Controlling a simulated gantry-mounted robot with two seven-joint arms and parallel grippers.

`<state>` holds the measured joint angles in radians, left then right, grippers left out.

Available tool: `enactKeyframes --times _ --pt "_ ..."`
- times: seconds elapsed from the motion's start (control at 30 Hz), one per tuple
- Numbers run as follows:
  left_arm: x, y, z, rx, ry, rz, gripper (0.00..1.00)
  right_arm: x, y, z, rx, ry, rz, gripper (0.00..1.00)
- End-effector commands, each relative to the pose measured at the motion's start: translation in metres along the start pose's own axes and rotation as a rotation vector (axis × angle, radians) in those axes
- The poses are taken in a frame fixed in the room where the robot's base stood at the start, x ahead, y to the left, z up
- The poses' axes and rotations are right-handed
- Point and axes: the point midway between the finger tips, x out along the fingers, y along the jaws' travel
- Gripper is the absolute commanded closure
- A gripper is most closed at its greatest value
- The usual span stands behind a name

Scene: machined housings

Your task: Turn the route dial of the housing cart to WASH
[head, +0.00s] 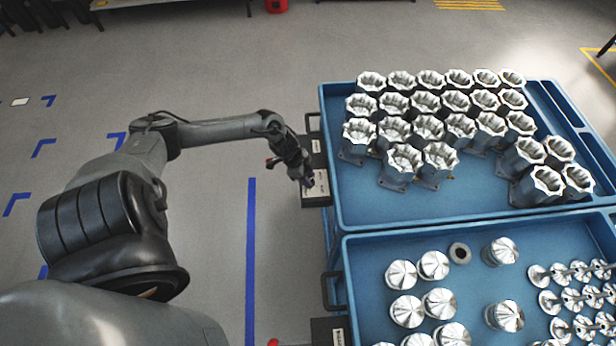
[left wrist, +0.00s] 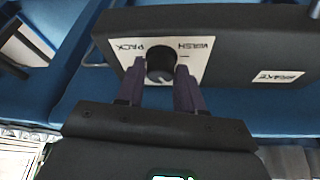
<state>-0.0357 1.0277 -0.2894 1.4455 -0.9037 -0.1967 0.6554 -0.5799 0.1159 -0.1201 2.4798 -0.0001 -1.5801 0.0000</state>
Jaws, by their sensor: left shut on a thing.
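The housing cart (head: 333,190) is blue and carries a dark box at its left edge, with a pale label plate (head: 320,186) in the head view. In the left wrist view the route dial (left wrist: 160,64) is a round dark knob on the pale plate, which reads PACK and WASH upside down. My left gripper (left wrist: 159,92) has one finger on each side of the dial and is shut on it. It also shows at the box in the head view (head: 307,181). The dial's pointer is too small to read surely. My right gripper is not in view.
Several metal housings (head: 428,128) stand on the cart. A second blue cart (head: 352,290) with round metal parts stands close in front. A BRAKE label (left wrist: 276,77) is on the same dark box. The floor left of the carts is clear, with blue tape lines.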

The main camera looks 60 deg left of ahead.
Motion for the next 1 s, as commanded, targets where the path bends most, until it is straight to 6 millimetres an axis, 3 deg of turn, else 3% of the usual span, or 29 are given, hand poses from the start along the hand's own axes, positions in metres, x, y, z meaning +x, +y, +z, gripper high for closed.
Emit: enactKeyframes --times 0.27,1.0 --pt "-0.004 0.001 -0.002 -0.059 0.0 -0.022 0.94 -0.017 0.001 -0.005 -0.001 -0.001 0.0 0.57" --pt "-0.005 0.007 -0.004 -0.64 0.0 -0.258 0.94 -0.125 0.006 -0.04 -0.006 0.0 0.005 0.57"
